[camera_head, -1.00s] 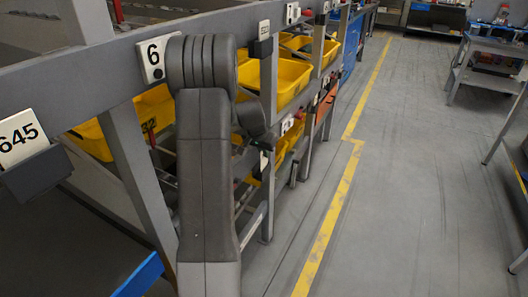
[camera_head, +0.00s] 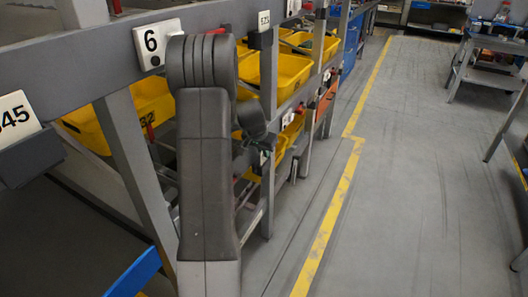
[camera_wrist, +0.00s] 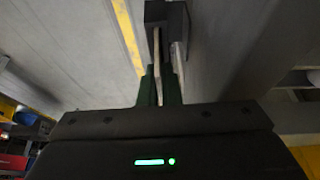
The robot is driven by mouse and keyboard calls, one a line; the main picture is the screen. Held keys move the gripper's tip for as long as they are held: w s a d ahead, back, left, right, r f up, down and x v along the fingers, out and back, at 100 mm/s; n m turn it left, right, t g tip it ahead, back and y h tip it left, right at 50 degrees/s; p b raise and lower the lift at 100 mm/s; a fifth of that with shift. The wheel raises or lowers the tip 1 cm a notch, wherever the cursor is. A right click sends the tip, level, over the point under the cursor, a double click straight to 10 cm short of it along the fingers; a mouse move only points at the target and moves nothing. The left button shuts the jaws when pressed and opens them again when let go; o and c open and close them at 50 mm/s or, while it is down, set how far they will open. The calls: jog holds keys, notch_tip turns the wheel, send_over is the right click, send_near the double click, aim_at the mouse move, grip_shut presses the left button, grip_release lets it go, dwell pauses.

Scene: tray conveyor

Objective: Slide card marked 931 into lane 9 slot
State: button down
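In the wrist view my gripper (camera_wrist: 160,72) has its green fingers closed on a thin pale card (camera_wrist: 157,52), seen edge-on. Its number cannot be read. The card's far end reaches a dark block (camera_wrist: 166,14) that looks like a card holder. I cannot tell whether the card is inside it or only in line with it. In the head view my arm hides most of the gripper and the card. The lane 9 label cannot be made out.
A sign reading 6 (camera_head: 158,42) is on the grey rack's upper rail. A partly cut-off card ending in 45 (camera_head: 14,118) stands in a dark holder at left. Yellow bins (camera_head: 285,75) fill the rack. The aisle floor (camera_head: 400,180) is clear on the right.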

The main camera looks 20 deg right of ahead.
jog(key=shift+f, duration=0.2)
jog(key=shift+r, duration=0.15)
jog(key=shift+r+p, duration=1.15)
jog(key=shift+r, duration=0.75)
jog(key=shift+b, duration=0.4)
dwell(0.6)
jog(key=shift+f+b, duration=1.7)
jog(key=shift+f, duration=0.3)
jog(key=c, duration=1.6)
grip_release()
jog(key=shift+o, duration=0.2)
